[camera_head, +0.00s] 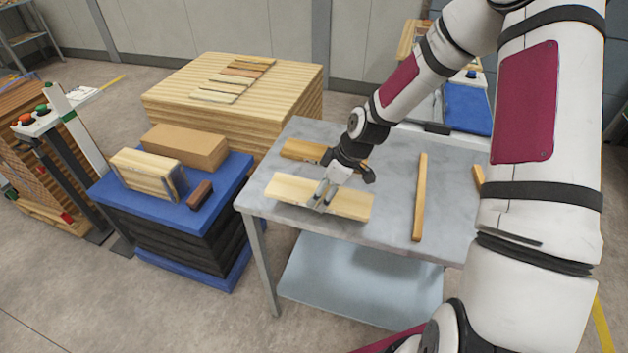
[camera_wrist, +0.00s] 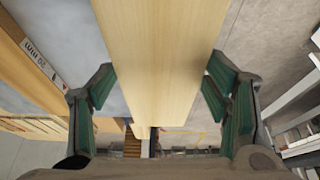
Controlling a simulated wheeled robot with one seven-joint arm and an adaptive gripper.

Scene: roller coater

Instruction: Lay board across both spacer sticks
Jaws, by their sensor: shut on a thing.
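My gripper (camera_head: 323,195) is shut on a pale wooden board (camera_head: 288,188) over the left front part of the grey table. In the wrist view the board (camera_wrist: 160,45) runs lengthwise between the green-lined fingers (camera_wrist: 160,100). I cannot tell for sure whether it touches the tabletop. One thin spacer stick (camera_head: 420,197) lies on the table to the right of the board, running front to back. A second stick-like piece (camera_head: 478,178) lies farther right, mostly hidden behind my arm.
Another wooden piece (camera_head: 300,149) lies behind the board; a labelled wooden piece (camera_wrist: 30,50) shows at left in the wrist view. A blue-topped stand (camera_head: 235,178) with blocks is left of the table (camera_head: 395,165). Bare tabletop separates the board and first stick.

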